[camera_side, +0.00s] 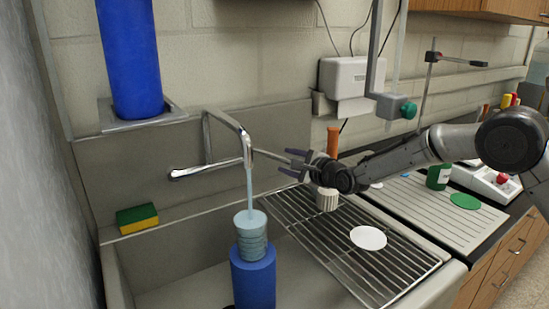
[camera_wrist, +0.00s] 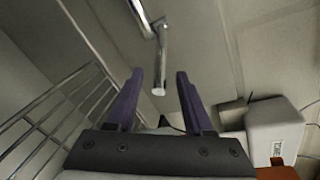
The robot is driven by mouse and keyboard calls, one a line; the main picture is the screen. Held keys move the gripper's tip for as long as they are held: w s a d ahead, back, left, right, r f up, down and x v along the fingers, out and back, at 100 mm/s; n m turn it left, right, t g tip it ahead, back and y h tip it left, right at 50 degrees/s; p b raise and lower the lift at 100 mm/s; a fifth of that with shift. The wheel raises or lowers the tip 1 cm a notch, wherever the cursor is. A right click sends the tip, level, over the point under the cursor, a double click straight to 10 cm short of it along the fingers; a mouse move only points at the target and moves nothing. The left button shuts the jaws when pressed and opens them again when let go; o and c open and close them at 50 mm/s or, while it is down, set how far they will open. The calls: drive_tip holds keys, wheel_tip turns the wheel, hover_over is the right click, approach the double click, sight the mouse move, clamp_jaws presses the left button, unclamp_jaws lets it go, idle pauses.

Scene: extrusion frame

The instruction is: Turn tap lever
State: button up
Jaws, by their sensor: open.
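The chrome tap (camera_side: 243,130) stands at the back wall of the sink, with a pale stream running from its spout. One lever (camera_side: 195,171) sticks out to the left. Another lever (camera_side: 272,157) points right toward my gripper (camera_side: 293,163). My gripper is open, its purple fingers apart and nothing held. In the wrist view, a chrome bar (camera_wrist: 161,60) ends just ahead of and between the open fingertips (camera_wrist: 158,75); contact does not show. Under the stream, a pale blue ridged piece (camera_side: 251,235) tops a blue cylinder (camera_side: 253,278).
A wire rack (camera_side: 345,235) lies over the sink's right part, below my gripper; a white disc (camera_side: 368,238) rests on it. A ribbed drainboard (camera_side: 435,210) is farther right. A sponge (camera_side: 137,218) sits at the left ledge. A white dispenser (camera_side: 345,77) hangs on the wall.

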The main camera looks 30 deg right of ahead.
sight(268, 154)
drive_tip(key=x, duration=0.7)
drive_tip(key=shift+w, duration=0.2)
clamp_jaws()
idle(1.3)
